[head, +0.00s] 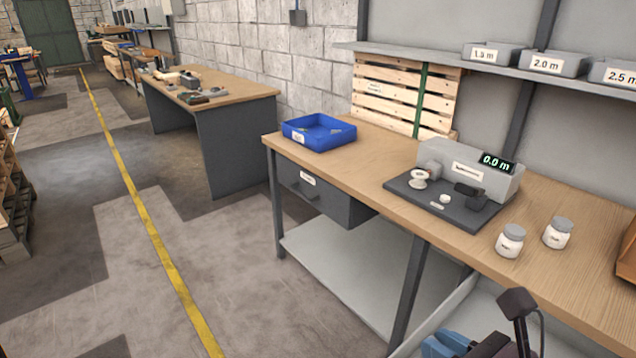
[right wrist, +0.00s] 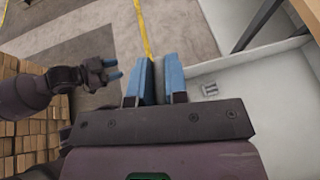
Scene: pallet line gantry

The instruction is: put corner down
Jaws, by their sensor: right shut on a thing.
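My right gripper (head: 440,346) shows its blue fingers at the bottom edge of the head view, in front of the bench. In the right wrist view its two blue fingers (right wrist: 158,84) point forward with a narrow gap, shut on the corner. The corner appears to be a long pale grey piece (head: 436,316) by the gripper, with a marked pale face (right wrist: 240,105) in the right wrist view. Its gripped part is mostly hidden between the fingers. My left gripper (right wrist: 113,69) shows in the right wrist view, its blue fingers apart and empty.
The workbench (head: 590,262) carries a blue bin (head: 318,132), a measuring unit reading 0.0 m (head: 468,172) and two white jars (head: 510,241). A slatted wood panel (head: 402,95) leans behind. Stacked wooden blocks (right wrist: 30,120) stand at left. Floor by the yellow line (head: 150,222) is clear.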

